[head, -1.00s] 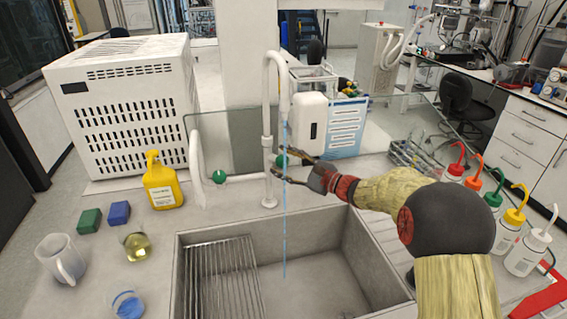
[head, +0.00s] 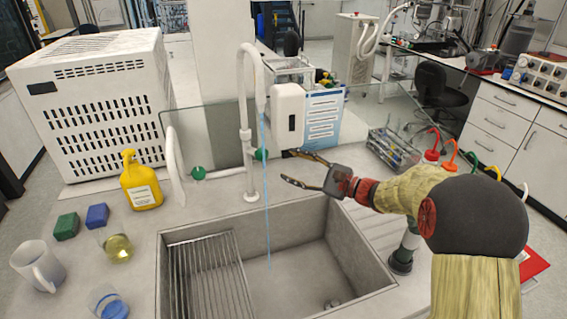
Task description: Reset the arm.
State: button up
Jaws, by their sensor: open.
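My gripper (head: 292,167) is open and empty above the back edge of the sink (head: 350,290), to the right of the faucet (head: 247,120). Its two fingers point left and are well apart. My arm comes in from the lower right, bent at a large dark joint. A thin blue stream of water runs from the faucet down into the sink, left of my fingertips. The fingers appear apart from the faucet and the stream.
A yellow bottle (head: 142,185), green sponge (head: 66,226), blue sponge (head: 97,216), mug (head: 38,265) and beakers stand left of the sink. A tube rack (head: 393,150) and several capped wash bottles (head: 431,156) stand right, partly behind my arm. A glass screen stands behind the sink.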

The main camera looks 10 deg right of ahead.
jog(key=shift+s+d, duration=0.15)
jog(key=shift+d, duration=0.05)
jog(key=s+a+r+n+g+h+p, duration=0.15)
jog(key=s+a+n+g, duration=0.3)
jog(key=s, duration=0.65)
jog(key=s+a+r+n+g+h, duration=0.1)
jog(key=s+a+n+g+h, duration=0.3)
jog(key=s, duration=0.8)
jog(key=s+d+n+t+h+p, duration=0.2)
jog(key=s+d+n+h, duration=0.6)
jog(key=s+d, duration=0.5)
jog(key=s, duration=0.4)
jog(key=shift+d+r+n+t, duration=0.25)
jog(key=shift+d+n+t, duration=0.1)
jog(key=shift+d+h, duration=0.25)
